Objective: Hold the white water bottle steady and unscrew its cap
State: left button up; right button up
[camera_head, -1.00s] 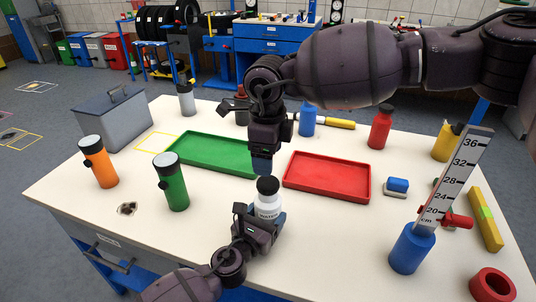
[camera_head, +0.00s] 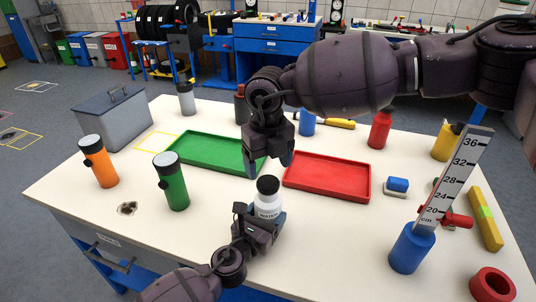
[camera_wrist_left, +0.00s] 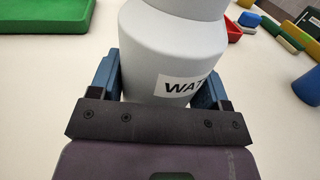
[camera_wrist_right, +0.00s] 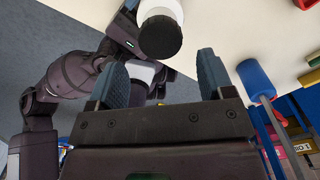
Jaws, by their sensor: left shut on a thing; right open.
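The white water bottle (camera_head: 268,206) stands upright near the front middle of the table, its black cap (camera_head: 267,185) on top. My left gripper (camera_head: 262,218) is shut around the bottle's body; the left wrist view shows the bottle (camera_wrist_left: 172,50) between both fingers, its label partly covered. My right gripper (camera_head: 270,168) is open and empty above the cap, pointing down. In the right wrist view the cap (camera_wrist_right: 160,38) lies beyond the open fingers (camera_wrist_right: 162,80), toward the upper middle, with nothing between them.
A green tray (camera_head: 190,157) and a red tray (camera_head: 325,190) lie just behind the bottle. A blue cylinder with a ruler (camera_head: 411,250) stands to the right. Table around the bottle's front right is bare.

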aim_at(268, 181)
jog(key=shift+f, duration=3)
jog(key=c, duration=0.9)
jog(key=n, duration=0.6)
jog(key=shift+n, duration=0.4)
jog(key=o, duration=1)
jog(key=shift+r, duration=0.1)
